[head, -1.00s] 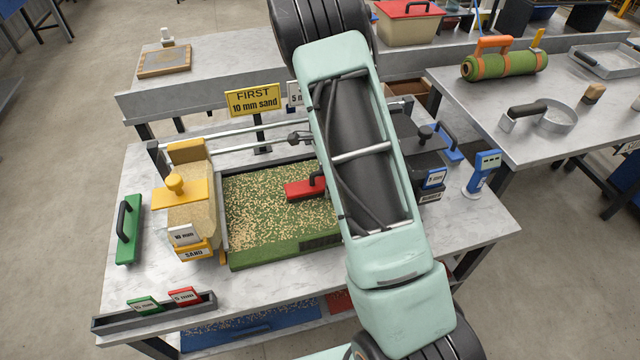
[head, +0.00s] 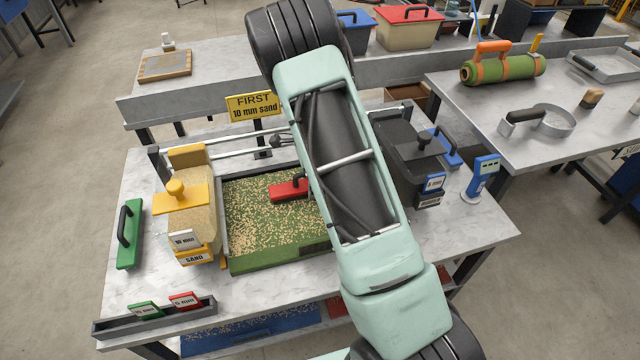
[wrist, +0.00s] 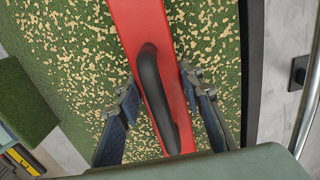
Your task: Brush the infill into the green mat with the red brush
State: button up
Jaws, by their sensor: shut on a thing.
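The green mat (head: 240,264) lies on the workbench, with tan infill (head: 258,205) scattered unevenly over its top. The red brush (head: 287,188) lies on the mat's right half; its right end is hidden behind my arm in the head view. In the wrist view the red brush (wrist: 131,22) runs from top to lower middle, with a black handle (wrist: 152,75) along it. My gripper (wrist: 160,96) is shut on the brush, one finger on each side of it. My gripper is hidden by my arm in the head view. Infill shows on both sides of the brush.
A yellow-topped sand hopper (head: 190,215) stands at the mat's left and a dark hopper (head: 415,165) at its right. A green brush (head: 129,233) lies at the far left. A tag tray (head: 155,318) sits at the front left. A rail (head: 225,147) runs behind the mat.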

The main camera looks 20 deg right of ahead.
jog(key=shift+w+a, duration=0.85)
jog(key=shift+a, duration=1)
jog(key=shift+w+a, duration=0.85)
jog(key=shift+a, duration=0.95)
jog(key=shift+w+a, duration=0.85)
jog(key=shift+a, duration=1)
jog(key=shift+d, duration=0.2)
jog(key=shift+d, duration=1.5)
jog(key=shift+a, duration=1.65)
jog(key=shift+d+b, duration=1.15)
jog(key=shift+d, duration=6.85)
jog(key=shift+a, duration=0.15)
